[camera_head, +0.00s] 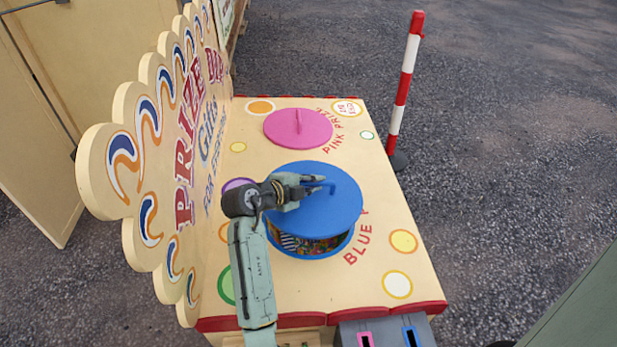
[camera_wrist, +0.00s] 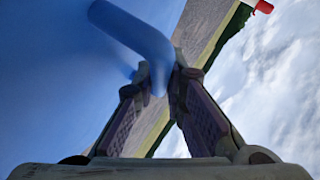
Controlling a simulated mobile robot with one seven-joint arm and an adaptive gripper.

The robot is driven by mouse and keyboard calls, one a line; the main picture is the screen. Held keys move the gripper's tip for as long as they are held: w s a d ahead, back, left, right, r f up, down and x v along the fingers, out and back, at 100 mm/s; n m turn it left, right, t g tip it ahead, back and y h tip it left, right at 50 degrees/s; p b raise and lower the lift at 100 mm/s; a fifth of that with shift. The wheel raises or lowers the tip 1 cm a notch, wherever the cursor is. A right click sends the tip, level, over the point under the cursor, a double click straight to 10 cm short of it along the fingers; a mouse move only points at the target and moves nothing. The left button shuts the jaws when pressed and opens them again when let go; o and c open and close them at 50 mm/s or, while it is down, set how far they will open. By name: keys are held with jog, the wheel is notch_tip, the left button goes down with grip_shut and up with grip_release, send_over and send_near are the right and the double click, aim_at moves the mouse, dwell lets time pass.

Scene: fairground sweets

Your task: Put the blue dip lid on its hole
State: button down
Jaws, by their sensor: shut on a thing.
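The blue lid (camera_head: 335,205) is a round disc with a bent bar handle (camera_head: 320,187) on top. My gripper (camera_head: 318,186) is shut on that handle from the left. In the wrist view the blue handle (camera_wrist: 135,32) runs in between my fingertips (camera_wrist: 165,82), and the lid's face fills the left side. The lid is above the blue-rimmed hole (camera_head: 310,250) and offset to the back and right of it. The hole's front part shows, with colourful contents inside. The lid hides the rest of the hole.
A pink lid (camera_head: 298,127) lies farther back on the cream counter (camera_head: 370,285). The painted "Prize Dip" board (camera_head: 150,170) stands along the left edge. A grey box (camera_head: 385,334) with pink and blue slots is at the front. A red and white post (camera_head: 405,85) stands beyond the right edge.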

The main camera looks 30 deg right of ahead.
aim_at(277, 219)
jog(key=shift+s+f, duration=0.1)
jog(key=shift+f, duration=0.45)
jog(key=f+b, duration=0.1)
jog(key=f, duration=0.1)
jog(key=f+b, duration=0.1)
jog(key=f, duration=0.1)
jog(key=f+b, duration=0.1)
jog(key=f, duration=0.1)
jog(key=shift+a, duration=0.25)
jog(key=shift+w+f+b, duration=0.2)
jog(key=shift+f+b, duration=0.2)
jog(key=shift+b, duration=0.25)
jog(key=shift+a+f+b, duration=0.15)
jog(key=shift+f+b, duration=0.5)
jog(key=shift+b, duration=0.65)
jog(key=c, duration=1.6)
grip_release()
jog(key=shift+o, duration=0.2)
jog(key=shift+f, duration=0.1)
jog(key=v, duration=1.2)
